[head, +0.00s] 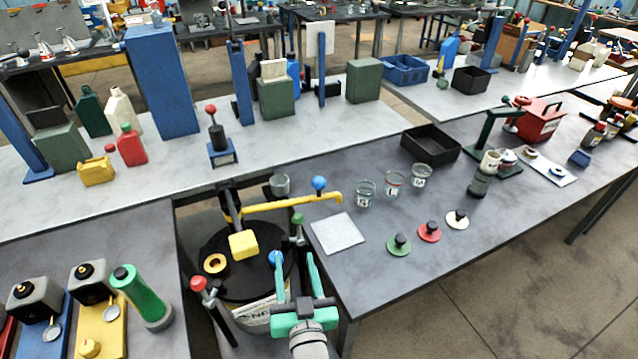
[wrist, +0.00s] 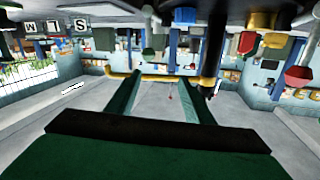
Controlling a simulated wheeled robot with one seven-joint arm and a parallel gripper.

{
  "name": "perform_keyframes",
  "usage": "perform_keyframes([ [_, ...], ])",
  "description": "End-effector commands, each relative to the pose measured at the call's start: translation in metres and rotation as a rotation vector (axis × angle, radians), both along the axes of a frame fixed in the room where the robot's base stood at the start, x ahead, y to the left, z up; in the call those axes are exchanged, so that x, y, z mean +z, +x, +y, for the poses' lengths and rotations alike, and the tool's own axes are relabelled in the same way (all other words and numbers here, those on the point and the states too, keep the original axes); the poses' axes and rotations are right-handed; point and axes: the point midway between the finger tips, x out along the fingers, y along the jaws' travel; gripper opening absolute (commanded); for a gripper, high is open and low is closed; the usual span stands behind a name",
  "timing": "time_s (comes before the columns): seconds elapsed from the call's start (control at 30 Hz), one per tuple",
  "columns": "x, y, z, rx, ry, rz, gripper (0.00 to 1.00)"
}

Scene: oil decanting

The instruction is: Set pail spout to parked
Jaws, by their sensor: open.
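The pail (head: 262,320) stands in the gap between the benches, with a black lid and a partly hidden label. Its yellow spout (head: 290,203) runs right from a dark post, with its end over the right bench near a grey pad. A blue ball knob (head: 319,183) stands up near that end. My green gripper (head: 296,266) is open and empty, in front of the pail and lower in the picture than the spout. In the wrist view, my gripper's two fingers (wrist: 160,85) are apart, and a yellow bar (wrist: 155,77) crosses at their tips; contact cannot be told.
A red-knobbed lever (head: 198,284) and a green-knobbed post (head: 297,219) stand beside the pail. A yellow block (head: 243,244) sits on its lid. The grey pad (head: 338,234) and glass jars (head: 366,190) lie to the right.

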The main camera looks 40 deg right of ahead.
Motion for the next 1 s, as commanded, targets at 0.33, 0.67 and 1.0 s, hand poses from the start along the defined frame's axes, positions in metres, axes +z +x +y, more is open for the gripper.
perform_keyframes([
  [0.33,0.080,0.021,-0.080,-0.125,0.033,-0.078,0.47],
  [0.67,0.093,0.032,-0.101,-0.144,0.043,-0.088,0.47],
  [1.0,0.093,0.080,-0.133,-0.144,0.042,-0.087,0.47],
])
